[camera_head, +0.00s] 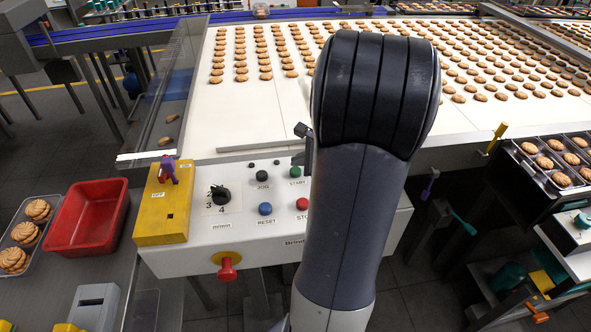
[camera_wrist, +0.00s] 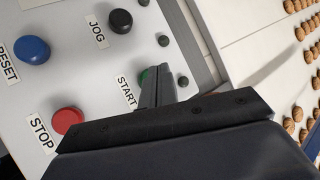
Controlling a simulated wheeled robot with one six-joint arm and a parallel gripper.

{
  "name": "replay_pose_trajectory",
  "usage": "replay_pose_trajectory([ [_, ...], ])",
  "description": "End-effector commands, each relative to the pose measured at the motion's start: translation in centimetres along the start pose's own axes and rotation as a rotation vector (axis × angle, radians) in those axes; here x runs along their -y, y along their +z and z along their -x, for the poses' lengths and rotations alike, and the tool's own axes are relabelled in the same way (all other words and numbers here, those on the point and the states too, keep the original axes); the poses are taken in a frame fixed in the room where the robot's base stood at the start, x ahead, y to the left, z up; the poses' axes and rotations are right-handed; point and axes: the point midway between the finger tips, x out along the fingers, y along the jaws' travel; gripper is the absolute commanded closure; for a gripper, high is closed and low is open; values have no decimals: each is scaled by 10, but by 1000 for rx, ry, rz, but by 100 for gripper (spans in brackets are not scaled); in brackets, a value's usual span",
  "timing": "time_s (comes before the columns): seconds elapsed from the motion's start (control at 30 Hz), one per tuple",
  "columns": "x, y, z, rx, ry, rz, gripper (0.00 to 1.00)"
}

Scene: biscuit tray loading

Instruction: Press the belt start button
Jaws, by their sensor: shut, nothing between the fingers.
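The green START button (camera_head: 295,171) is on the white control panel (camera_head: 190,256), near the top right of its button group. In the wrist view the START button (camera_wrist: 145,75) shows only as a green edge, mostly hidden behind my fingers. My gripper (camera_wrist: 157,74) is shut and empty, with its fingertips over the START button. I cannot tell whether they touch it. In the head view my arm hides most of the gripper.
Nearby are the black JOG button (camera_head: 262,176), blue RESET button (camera_head: 265,209) and red STOP button (camera_head: 302,204). A black selector knob (camera_head: 221,195), a yellow box (camera_head: 152,222) and a red knob (camera_head: 227,269) are further left. The white belt (camera_head: 240,118) with biscuits lies behind.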

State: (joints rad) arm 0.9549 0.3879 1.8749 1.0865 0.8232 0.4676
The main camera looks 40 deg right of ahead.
Motion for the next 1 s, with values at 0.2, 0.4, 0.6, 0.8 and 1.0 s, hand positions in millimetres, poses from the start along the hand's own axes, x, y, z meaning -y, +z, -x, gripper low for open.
replay_pose_trajectory([
  [0.2, -4, -4, -5, 0, 0, 0, 100],
  [0.4, -3, -3, -4, 0, 0, 0, 100],
  [0.6, -4, -4, -5, 0, 0, 0, 100],
  [0.8, -5, -5, -7, 0, 0, 0, 100],
  [1.0, -6, -6, -8, 0, 0, 0, 100],
])
